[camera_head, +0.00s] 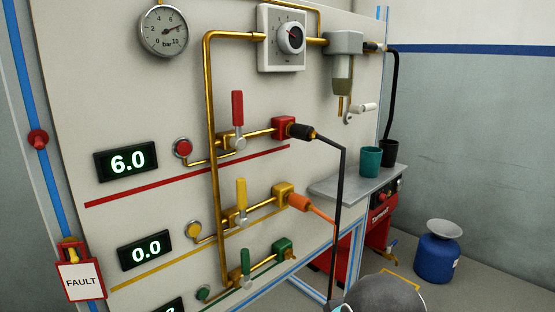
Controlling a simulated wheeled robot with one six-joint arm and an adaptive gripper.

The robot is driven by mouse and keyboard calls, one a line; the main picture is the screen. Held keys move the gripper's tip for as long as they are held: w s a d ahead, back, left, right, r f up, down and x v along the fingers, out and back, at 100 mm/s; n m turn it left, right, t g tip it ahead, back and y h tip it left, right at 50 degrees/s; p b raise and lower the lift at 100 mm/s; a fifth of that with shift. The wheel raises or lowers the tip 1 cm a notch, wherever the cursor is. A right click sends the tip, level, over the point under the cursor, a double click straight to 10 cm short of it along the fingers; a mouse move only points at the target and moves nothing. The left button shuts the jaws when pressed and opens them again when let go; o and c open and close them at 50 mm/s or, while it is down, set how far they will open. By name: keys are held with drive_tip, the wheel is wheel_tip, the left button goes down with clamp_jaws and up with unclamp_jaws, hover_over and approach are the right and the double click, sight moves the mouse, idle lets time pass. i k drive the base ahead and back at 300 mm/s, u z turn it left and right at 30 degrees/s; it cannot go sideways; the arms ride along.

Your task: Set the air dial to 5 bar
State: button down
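A digital display (127,161) beside the red line reads 6.0. My gripper is not in view.
Brass pipes (212,110) run across the panel with red (238,108), yellow (242,194) and green lever valves. Another display (146,249) reads 0.0. A grey shelf (335,189) with two cups juts out at right. A grey rounded object (378,295) is cut off at the bottom.

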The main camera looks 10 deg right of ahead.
sight(291, 37)
drive_tip(key=k, duration=1.25)
drive_tip(key=z, duration=0.8)
drive_tip(key=i, duration=1.2)
drive_tip(key=u, duration=0.75)
